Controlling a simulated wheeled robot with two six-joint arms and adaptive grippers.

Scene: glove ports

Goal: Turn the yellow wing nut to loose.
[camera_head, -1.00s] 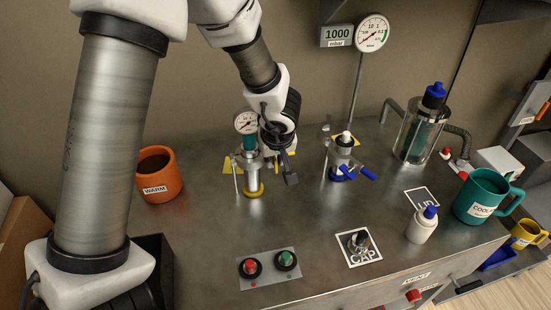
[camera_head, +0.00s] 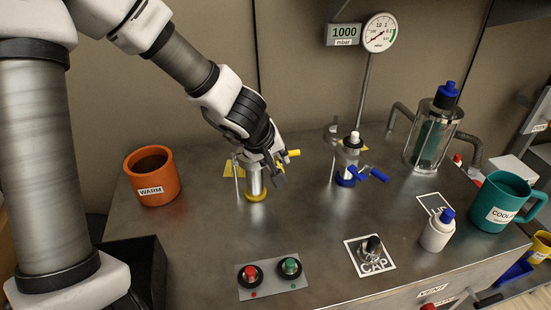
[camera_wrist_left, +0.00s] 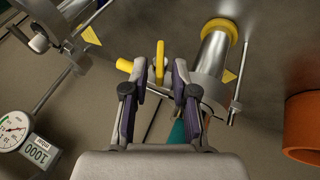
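The yellow wing nut (camera_head: 292,154) sits on the side of the yellow-based metal port (camera_head: 255,182), partly hidden by my left gripper (camera_head: 277,172). In the left wrist view, one yellow wing (camera_wrist_left: 160,58) stands in the gap between the fingertips of my left gripper (camera_wrist_left: 158,72). Another yellow part (camera_wrist_left: 125,65) shows just outside the finger on the left. The fingers are apart, with a gap beside the wing; I cannot tell whether either touches it. My right gripper is not in view.
A blue-based port (camera_head: 347,174) with blue handles stands to the right. An orange WARM mug (camera_head: 152,178) stands to the left. Red and green buttons (camera_head: 271,272) and a CAP mark (camera_head: 370,257) lie in front. The bench between is clear.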

